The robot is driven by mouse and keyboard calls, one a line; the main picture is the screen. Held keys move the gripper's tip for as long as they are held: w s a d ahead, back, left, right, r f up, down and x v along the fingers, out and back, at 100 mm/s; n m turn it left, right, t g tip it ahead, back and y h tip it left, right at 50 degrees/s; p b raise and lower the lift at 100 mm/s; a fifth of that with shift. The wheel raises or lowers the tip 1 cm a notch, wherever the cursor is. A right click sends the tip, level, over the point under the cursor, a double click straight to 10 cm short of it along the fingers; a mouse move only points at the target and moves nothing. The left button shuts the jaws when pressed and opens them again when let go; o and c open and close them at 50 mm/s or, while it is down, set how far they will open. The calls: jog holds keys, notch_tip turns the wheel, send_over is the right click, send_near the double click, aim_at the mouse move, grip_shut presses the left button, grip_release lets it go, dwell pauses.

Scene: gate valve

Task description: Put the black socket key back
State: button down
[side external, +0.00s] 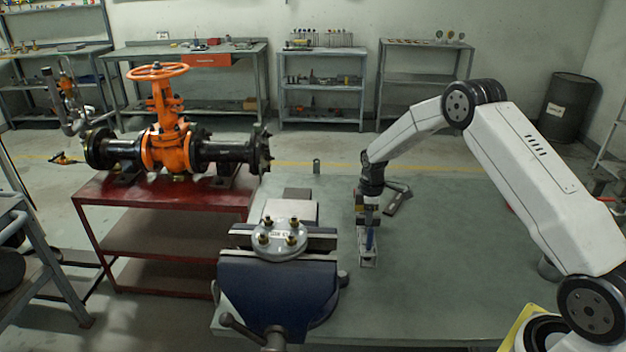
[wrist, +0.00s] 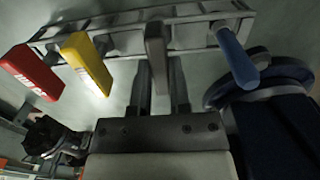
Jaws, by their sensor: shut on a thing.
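The black socket key (wrist: 156,55) shows in the wrist view as a dark grey handle between my gripper's fingers (wrist: 161,78). My gripper is shut on it, over the tool rack (wrist: 122,42). The key lines up with the rack between a yellow-handled tool (wrist: 87,63) and a blue-handled tool (wrist: 237,58). I cannot tell how deep its lower end sits in the rack. In the side view my gripper (side external: 368,208) points down over the rack (side external: 367,264), and the key is hidden.
A red-handled tool (wrist: 30,72) stands at the rack's left end in the wrist view. The blue vise (side external: 275,285), holding a flanged part (side external: 279,237), stands left of the rack. The bench (side external: 450,260) is clear to the right.

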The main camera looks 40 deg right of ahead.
aim_at(366, 234)
jog(key=shift+f, duration=0.1)
jog(key=c, duration=0.6)
grip_release()
notch_tip(366, 234, up, 12)
jog(key=shift+r, duration=0.15)
dwell(0.3)
dwell(0.5)
jog(key=s+a+m+t, duration=0.1)
jog(key=s+a+m, duration=0.2)
jog(key=s+a, duration=0.3)
jog(key=s+a+m, duration=0.3)
jog(key=s+a, duration=0.2)
jog(key=s, duration=0.4)
jog(key=s+a+m+t, duration=0.1)
jog(key=s+a+m, duration=0.2)
jog(key=s+a, duration=0.3)
jog(key=shift+s+a+r+t, duration=0.15)
jog(key=shift+s+r, duration=0.05)
jog(key=shift+s, duration=0.35)
jog(key=shift+s+a+r+t, duration=0.15)
jog(key=shift+s, duration=0.4)
